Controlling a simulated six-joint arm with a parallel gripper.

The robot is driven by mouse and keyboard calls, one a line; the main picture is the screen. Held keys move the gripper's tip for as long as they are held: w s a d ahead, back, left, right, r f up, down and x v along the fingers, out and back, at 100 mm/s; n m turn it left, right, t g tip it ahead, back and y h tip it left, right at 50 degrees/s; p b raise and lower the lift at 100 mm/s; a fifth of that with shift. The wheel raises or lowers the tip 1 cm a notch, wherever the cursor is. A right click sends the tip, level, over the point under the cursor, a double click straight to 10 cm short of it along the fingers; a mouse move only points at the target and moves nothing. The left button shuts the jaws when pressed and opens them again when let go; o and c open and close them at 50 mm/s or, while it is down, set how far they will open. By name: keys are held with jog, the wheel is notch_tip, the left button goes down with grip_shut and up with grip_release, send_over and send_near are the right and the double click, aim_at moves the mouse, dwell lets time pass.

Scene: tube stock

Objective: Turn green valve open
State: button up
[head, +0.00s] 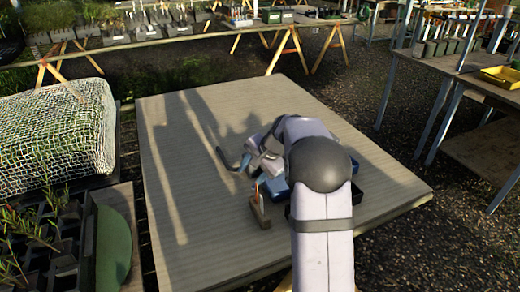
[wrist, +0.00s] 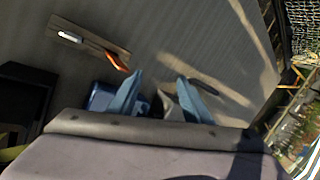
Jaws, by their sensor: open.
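I cannot make out a green valve in either view. My gripper shows in the wrist view (wrist: 160,78) as two blue fingers, spread apart with nothing clearly held between them. A small wooden board (wrist: 85,40) lies on the table, with a white piece (wrist: 70,37) and an orange lever-like piece (wrist: 116,61) on it. The orange piece is just left of the left finger. In the head view the board (head: 260,213) is below my gripper, which my arm partly hides. A dark curved piece (wrist: 204,83) lies beyond the right finger.
A blue box (wrist: 103,97) is partly behind the left finger. A dark open box (wrist: 22,92) stands at left in the wrist view. The ribbed tabletop (head: 180,220) is clear on its left side. A netted pale bundle (head: 50,135) stands left of the table.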

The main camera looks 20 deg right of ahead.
jog(key=w+d+r+n+h+p, duration=0.1)
jog(key=w+d+r+n+h, duration=0.15)
jog(key=r+n+h, duration=0.85)
jog(key=w+f+n+t+h+b, duration=0.1)
jog(key=f+n+h+b, duration=0.1)
jog(key=n, duration=0.6)
jog(key=w+f+n+t+h+b, duration=0.1)
jog(key=w+f+n+h+b, duration=0.1)
jog(key=f+n+b, duration=0.2)
jog(key=w+f+n+t+h+b, duration=0.1)
jog(key=f+n+b, duration=0.3)
jog(key=n, duration=0.7)
jog(key=shift+w+d+f+n+t+h, duration=0.2)
jog(key=shift+f+t, duration=0.1)
jog(key=shift+f, duration=0.15)
jog(key=shift+w+d+f+n+t+h, duration=0.1)
jog(key=shift+d+f+n+t+h, duration=0.15)
jog(key=shift+f, duration=0.2)
jog(key=n, duration=0.2)
jog(key=a+n+t+h+b, duration=0.1)
jog(key=shift+w+f, duration=0.3)
jog(key=shift+w, duration=0.1)
jog(key=shift+x, duration=3.7)
jog(key=shift+c, duration=0.4)
